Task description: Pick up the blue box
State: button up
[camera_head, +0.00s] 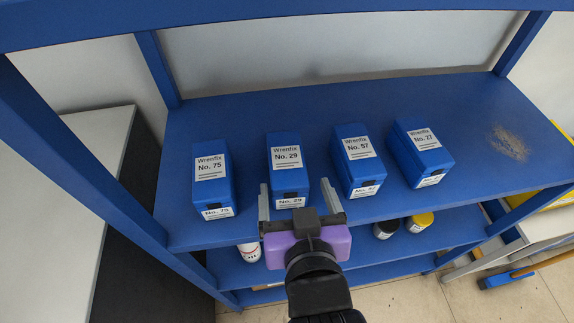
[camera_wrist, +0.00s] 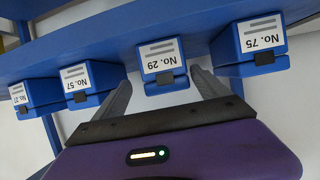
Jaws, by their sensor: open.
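Several blue boxes with white Wrenfix labels stand in a row on a blue shelf (camera_head: 270,110). My gripper (camera_head: 296,190) is open and empty. Its two fingers point at the front of box No. 29, one towards each side. In the wrist view, upside down, box No. 29 (camera_wrist: 161,62) shows ahead between the fingertips (camera_wrist: 162,80). Whether the fingers overlap the box's sides is unclear.
A brown patch (camera_head: 509,143) marks the shelf at right. A lower shelf (camera_head: 300,275) holds a white container (camera_head: 249,252), a black-lidded jar (camera_head: 385,230) and a yellow-lidded jar (camera_head: 420,222).

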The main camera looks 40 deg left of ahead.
aim_at(286, 169)
jog(key=shift+s+a+p+x, duration=0.1)
jog(key=shift+p+x, duration=0.05)
jog(key=shift+x, duration=1.1)
jog(key=shift+s+a+p+x, duration=0.1)
jog(key=shift+s+p+x, duration=0.1)
jog(key=shift+x, duration=1.1)
jog(key=shift+s+a+p+x, duration=0.1)
jog(key=shift+p+x, duration=0.05)
jog(key=shift+x, duration=1.1)
jog(key=c, duration=1.7)
grip_shut()
jog(key=shift+r, duration=0.1)
